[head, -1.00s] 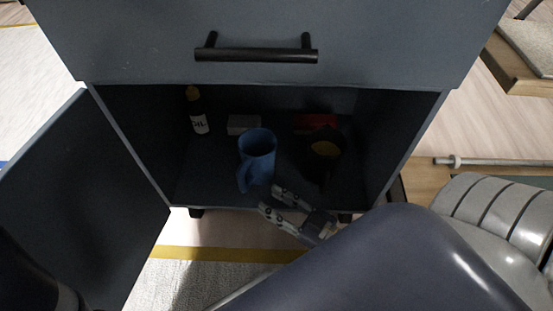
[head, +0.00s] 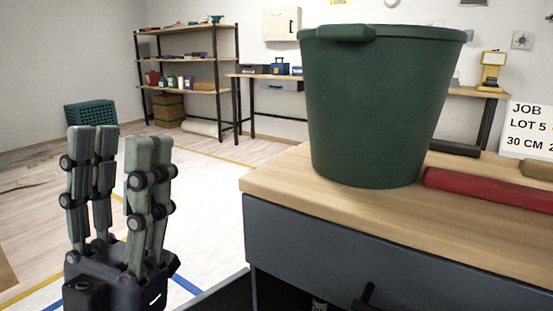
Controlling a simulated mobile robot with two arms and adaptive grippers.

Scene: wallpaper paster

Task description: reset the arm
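My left gripper (head: 121,140) stands upright at the left of the head view, fingers pointing up. There is a gap between its fingers and nothing is in it. It is to the left of the wood-topped cabinet (head: 340,240), apart from it in the picture. My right gripper is not in view. The inside of the cabinet is mostly hidden below the frame.
A large green bucket (head: 375,110) stands on the cabinet top, beside a red roll (head: 490,190) and a sign (head: 530,130). A shelf rack (head: 187,58) and a teal crate (head: 90,114) stand farther back. The floor behind my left gripper is largely clear.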

